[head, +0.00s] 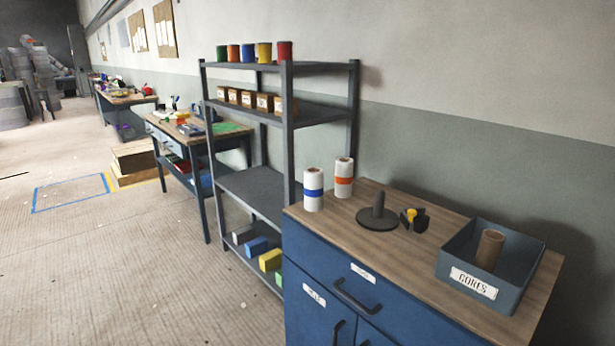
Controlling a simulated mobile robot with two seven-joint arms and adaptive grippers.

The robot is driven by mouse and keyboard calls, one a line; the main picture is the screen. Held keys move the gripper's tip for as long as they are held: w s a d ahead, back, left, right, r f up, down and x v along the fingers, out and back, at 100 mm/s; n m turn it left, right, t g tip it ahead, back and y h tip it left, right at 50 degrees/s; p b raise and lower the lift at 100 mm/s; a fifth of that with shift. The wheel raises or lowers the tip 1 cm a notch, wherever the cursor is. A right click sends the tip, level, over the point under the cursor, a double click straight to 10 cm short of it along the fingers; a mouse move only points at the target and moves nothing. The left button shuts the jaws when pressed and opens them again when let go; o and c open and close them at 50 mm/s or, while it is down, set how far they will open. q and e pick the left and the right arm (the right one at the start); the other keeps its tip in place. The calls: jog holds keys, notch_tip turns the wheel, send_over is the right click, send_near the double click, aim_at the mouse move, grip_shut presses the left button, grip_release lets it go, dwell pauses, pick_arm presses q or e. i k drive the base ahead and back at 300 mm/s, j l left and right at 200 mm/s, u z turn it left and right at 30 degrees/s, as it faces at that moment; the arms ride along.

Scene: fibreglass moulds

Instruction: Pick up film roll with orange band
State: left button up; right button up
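The film roll with the orange band (344,178) stands upright on the wooden top of a blue cabinet, near its back left corner by the shelf. It is white with an orange stripe around its middle. A second white film roll with a blue band (313,190) stands upright just to its left and a little nearer. A narrow gap shows between the two. Neither of my grippers is in the head view.
On the cabinet top (412,253), a dark round base with an upright post (377,216) and a small black and yellow tool (413,217) stand right of the rolls. A blue-grey bin labelled CORES (512,262) holds a brown tube. A metal shelf (324,113) adjoins the cabinet's left side. Open floor lies left.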

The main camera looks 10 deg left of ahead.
aim_at(344, 165)
jog(key=z, duration=0.85)
jog(key=j+z, duration=0.85)
jog(key=z, duration=0.15)
jog(key=k+j+z, duration=0.15)
jog(key=j, duration=0.15)
jog(key=j+z, duration=0.15)
jog(key=j, duration=0.15)
jog(key=k+j+z, duration=0.15)
jog(key=j, duration=0.15)
